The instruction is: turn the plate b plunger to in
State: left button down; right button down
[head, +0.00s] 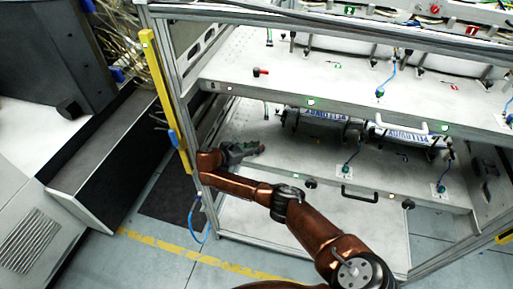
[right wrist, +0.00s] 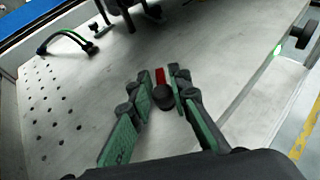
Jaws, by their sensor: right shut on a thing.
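My right gripper (head: 258,149) reaches in over the left part of the lower grey plate (head: 290,160) in the head view. In the right wrist view its green-padded fingers (right wrist: 163,80) are closed about a small plunger with a black round knob (right wrist: 163,97) and a red part (right wrist: 160,76). The fingers hide part of the plunger in the head view. I cannot read a plate letter or tell the plunger's in or out setting. A similar red and black plunger (head: 261,72) stands on the upper plate (head: 235,82). My left gripper is not in view.
Dark labelled cylinders (head: 320,120) lie on the lower plate right of my gripper. The upper plate overhangs behind it. A yellow post (head: 164,95) stands at the left. A black handle (head: 360,193) is on the front edge.

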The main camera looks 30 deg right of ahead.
jog(key=shift+d+m+g, duration=0.1)
jog(key=shift+m+g, duration=0.5)
jog(key=shift+g, duration=0.2)
jog(key=c, duration=2)
grip_release()
jog(key=shift+c, duration=0.2)
notch_tip(320, 180, up, 6)
jog(key=shift+r, duration=2.05)
